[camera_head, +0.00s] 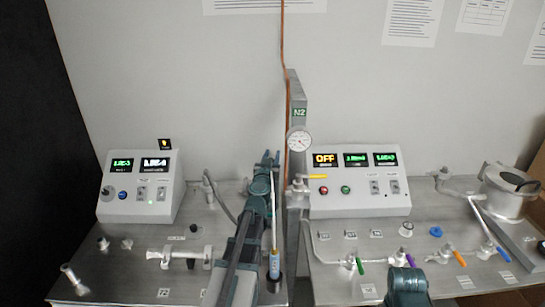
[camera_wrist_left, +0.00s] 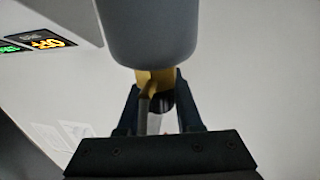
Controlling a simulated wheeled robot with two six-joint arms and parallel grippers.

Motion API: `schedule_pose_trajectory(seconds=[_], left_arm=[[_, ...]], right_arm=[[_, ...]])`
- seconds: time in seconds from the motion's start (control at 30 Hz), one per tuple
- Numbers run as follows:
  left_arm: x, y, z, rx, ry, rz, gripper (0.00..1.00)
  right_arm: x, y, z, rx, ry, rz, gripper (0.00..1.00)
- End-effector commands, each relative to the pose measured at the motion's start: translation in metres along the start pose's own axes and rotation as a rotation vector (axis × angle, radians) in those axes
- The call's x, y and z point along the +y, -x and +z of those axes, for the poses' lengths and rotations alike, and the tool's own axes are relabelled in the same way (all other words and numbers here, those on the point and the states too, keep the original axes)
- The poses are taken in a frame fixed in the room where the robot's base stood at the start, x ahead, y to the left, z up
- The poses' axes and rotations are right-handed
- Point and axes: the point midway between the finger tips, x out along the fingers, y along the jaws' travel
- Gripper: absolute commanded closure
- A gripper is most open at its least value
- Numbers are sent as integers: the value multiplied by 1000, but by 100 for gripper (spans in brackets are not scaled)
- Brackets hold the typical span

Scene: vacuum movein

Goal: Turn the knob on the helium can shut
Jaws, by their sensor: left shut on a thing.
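My left gripper (camera_head: 269,157) points up toward the back wall, left of the grey post, in the head view. In the left wrist view its fingers (camera_wrist_left: 157,105) are shut around a brass fitting (camera_wrist_left: 153,78) at the end of a smooth grey cylinder, which looks like the helium can (camera_wrist_left: 151,30). The fingers partly cover the fitting, so I cannot tell how far its knob is turned.
The grey post with a round gauge (camera_head: 299,141) stands close right of my left gripper. Left (camera_head: 143,187) and right (camera_head: 356,181) control boxes flank it; the right one reads OFF. A blue-handled rod (camera_head: 274,262) stands beside my left arm. Several coloured-handled valves are at right.

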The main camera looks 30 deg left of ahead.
Motion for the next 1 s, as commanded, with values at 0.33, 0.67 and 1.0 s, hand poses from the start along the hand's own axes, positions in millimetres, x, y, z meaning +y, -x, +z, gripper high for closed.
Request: schedule_pose_trajectory(seconds=[0.33, 0.67, 1.0], left_arm=[[0, 0, 0, 0, -1, -6, 100], [0, 0, 0, 0, 0, -5, 36], [5, 13, 0, 0, -1, -4, 36]], right_arm=[[0, 0, 0, 0, 0, 0, 40], [0, 0, 0, 0, 0, 0, 40], [0, 0, 0, 0, 0, 0, 40]])
